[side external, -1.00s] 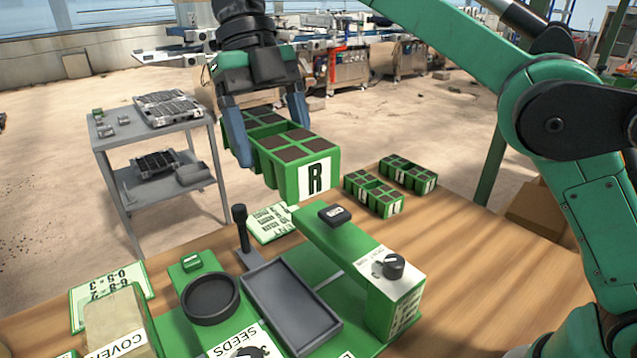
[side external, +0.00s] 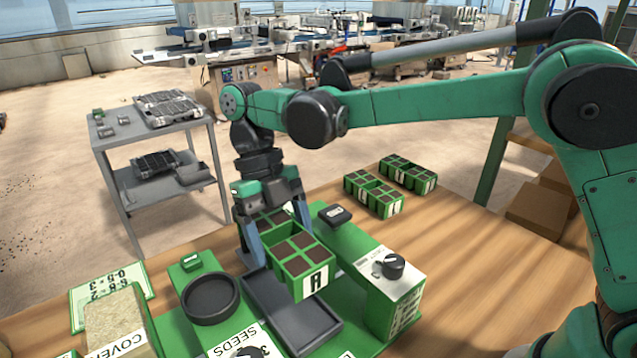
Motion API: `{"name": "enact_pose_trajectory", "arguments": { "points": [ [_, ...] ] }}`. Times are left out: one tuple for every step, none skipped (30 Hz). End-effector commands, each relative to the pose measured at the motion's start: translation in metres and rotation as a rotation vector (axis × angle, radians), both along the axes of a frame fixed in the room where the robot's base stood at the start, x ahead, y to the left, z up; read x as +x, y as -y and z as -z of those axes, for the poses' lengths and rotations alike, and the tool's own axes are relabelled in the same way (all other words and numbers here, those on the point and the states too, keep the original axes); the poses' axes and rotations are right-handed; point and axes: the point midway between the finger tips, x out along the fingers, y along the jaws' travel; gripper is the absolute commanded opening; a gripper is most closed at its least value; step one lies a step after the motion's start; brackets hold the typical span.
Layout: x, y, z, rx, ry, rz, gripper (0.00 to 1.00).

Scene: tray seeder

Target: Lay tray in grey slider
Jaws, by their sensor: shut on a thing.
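My gripper (side external: 268,236) is shut on a green tray (side external: 293,284) with soil-filled cells and a white label with a black letter on its end. The fingers grip it from both sides near its middle. The tray is over the grey slider (side external: 308,333), a shallow dark rectangular bed on the green seeder. It covers the upper right part of the slider. I cannot tell whether its underside touches the slider.
The seeder's green arm (side external: 345,243) with a black knob (side external: 392,266) stands close on the right. A round black bowl (side external: 210,298) is on the left. Two more green trays, one nearer (side external: 373,194) and one farther (side external: 408,174), sit at the back right. Clear wood lies right.

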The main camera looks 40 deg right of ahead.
Motion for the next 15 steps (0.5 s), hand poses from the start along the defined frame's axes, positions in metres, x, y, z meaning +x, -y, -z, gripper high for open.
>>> {"name": "enact_pose_trajectory", "arguments": {
  "points": [
    [0.000,0.000,0.004,0.000,0.000,0.000,0.15],
    [0.000,0.000,0.006,0.000,0.000,0.000,0.15],
    [0.000,0.000,0.009,0.000,0.000,0.000,0.15],
    [0.000,0.000,0.012,0.000,0.000,0.000,0.15],
    [0.000,0.000,0.015,0.000,0.000,0.000,0.15],
    [0.000,0.000,0.018,0.000,0.000,0.000,0.15],
    [0.000,0.000,0.021,0.000,0.000,0.000,0.15],
    [0.000,0.000,0.023,0.000,0.000,0.000,0.15],
    [0.000,0.000,0.027,0.000,0.000,0.000,0.15],
    [0.000,0.000,0.030,0.000,0.000,0.000,0.15],
    [0.000,0.000,0.032,0.000,0.000,0.000,0.15],
    [0.000,0.000,0.036,0.000,0.000,0.000,0.15],
    [0.000,0.000,0.038,0.000,0.000,0.000,0.15],
    [0.000,0.000,0.041,0.000,0.000,0.000,0.15],
    [0.000,0.000,0.045,0.000,0.000,0.000,0.15]
  ]
}}
